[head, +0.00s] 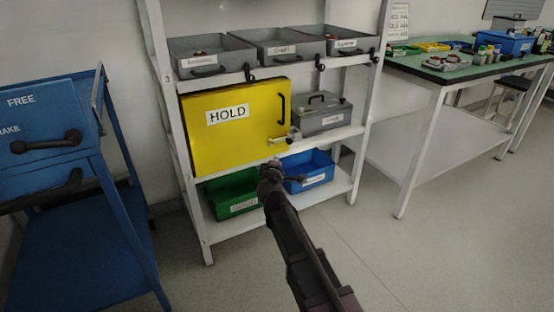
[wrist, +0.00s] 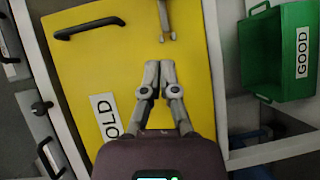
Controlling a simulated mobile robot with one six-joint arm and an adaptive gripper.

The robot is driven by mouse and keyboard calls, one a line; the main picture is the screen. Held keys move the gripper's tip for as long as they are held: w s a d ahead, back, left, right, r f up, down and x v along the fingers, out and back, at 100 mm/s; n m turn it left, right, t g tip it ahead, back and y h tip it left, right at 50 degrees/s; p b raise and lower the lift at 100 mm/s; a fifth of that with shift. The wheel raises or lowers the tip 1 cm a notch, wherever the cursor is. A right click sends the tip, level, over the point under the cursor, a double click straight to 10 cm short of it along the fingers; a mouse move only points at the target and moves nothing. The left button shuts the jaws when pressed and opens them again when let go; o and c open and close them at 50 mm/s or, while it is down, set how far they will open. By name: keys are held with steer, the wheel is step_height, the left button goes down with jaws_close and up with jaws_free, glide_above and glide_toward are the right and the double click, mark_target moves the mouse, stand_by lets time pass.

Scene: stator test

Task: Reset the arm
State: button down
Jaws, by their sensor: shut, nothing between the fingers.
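My arm reaches forward from the bottom of the head view, and my gripper (head: 272,168) is in front of the white shelf, near the lower edge of the yellow HOLD door (head: 235,135). In the wrist view my gripper (wrist: 162,80) has its fingertips together with nothing between them, over the yellow door (wrist: 100,65). The door looks closed. Its latch (wrist: 165,22) lies beyond the fingertips, apart from them as seen here. The door's black handle (wrist: 88,28) is to the left in the wrist view.
Grey bins (head: 215,68) line the shelf's top. A grey case (head: 322,115) stands right of the door. A green GOOD bin (head: 232,205) and blue bin (head: 308,180) sit below. A blue cart (head: 80,215) stands left, a green-topped bench (head: 460,75) right. Floor is clear at front right.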

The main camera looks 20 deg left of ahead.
steer(key=w+d+f+m+g+h+p, duration=0.15)
steer(key=d+m+g+h, duration=0.35)
steer(key=d, duration=1.1)
steer(key=d+f+m+h+p, duration=0.3)
steer(key=d+m, duration=0.4)
steer(key=d, duration=1)
steer(key=s+d+f+m+g+y+p, duration=0.3)
steer(key=s+d+m+g, duration=0.65)
steer(key=s+d, duration=0.95)
step_height(320, 180, up, 37)
steer(key=g+p, duration=0.1)
steer(key=p, duration=3.8)
steer(key=shift+d+n, duration=0.2)
steer(key=shift+n, duration=0.25)
steer(key=shift+s+r, duration=0.1)
